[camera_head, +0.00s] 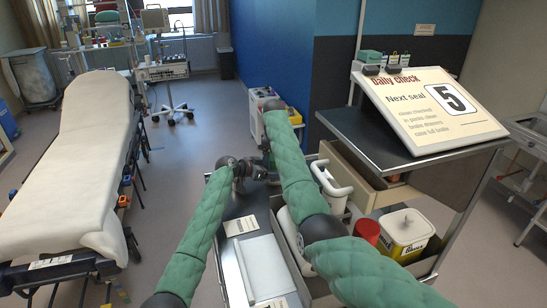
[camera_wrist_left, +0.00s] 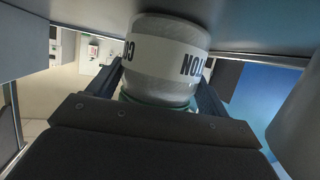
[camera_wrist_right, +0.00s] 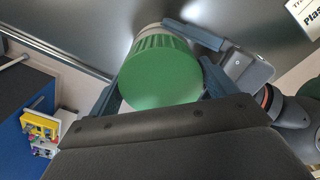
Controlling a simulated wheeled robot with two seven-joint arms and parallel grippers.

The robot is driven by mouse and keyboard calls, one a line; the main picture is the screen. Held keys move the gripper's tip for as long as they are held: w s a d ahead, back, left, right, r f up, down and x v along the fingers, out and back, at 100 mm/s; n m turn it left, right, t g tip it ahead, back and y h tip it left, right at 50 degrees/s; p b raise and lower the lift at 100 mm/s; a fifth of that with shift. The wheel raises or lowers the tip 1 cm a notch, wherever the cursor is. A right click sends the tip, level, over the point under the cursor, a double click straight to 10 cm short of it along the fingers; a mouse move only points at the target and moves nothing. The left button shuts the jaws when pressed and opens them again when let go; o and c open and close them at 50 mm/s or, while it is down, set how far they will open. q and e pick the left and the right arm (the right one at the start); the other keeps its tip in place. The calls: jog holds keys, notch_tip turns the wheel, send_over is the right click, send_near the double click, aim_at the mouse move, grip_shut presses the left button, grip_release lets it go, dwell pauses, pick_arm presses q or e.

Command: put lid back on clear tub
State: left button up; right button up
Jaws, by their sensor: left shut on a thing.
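The clear tub (camera_wrist_left: 165,60), with a white label in dark letters, lies between my left gripper's fingers in the left wrist view. My left gripper (camera_wrist_left: 165,95) is shut on it. The green ribbed lid (camera_wrist_right: 158,75) shows in the right wrist view, at the end of a pale cylinder that is mostly hidden behind it. My right gripper (camera_wrist_right: 160,88) has its fingers spread on either side of the lid; they look open, with a narrow gap at the right. In the head view both grippers meet above the cart, and my arms largely hide tub and lid.
The cart's dark top (camera_head: 238,205) is below, with a clear tray (camera_head: 262,265) and a small card. A sloped sign stands right; a stretcher (camera_head: 80,150) stands left.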

jog(key=c, duration=0.7)
jog(key=o, duration=1.1)
jog(key=shift+r, duration=0.1)
jog(key=shift+r, duration=2.2)
jog(key=shift+c, duration=0.4)
jog(key=shift+w+r, duration=0.2)
jog(key=shift+r, duration=0.4)
jog(key=shift+w+r, duration=0.15)
jog(key=shift+r, duration=0.45)
jog(key=n, duration=0.1)
jog(key=r+n, duration=0.1)
jog(key=n, duration=0.1)
jog(key=shift+s, duration=0.15)
jog(key=n, duration=0.6)
jog(key=shift+s, duration=0.2)
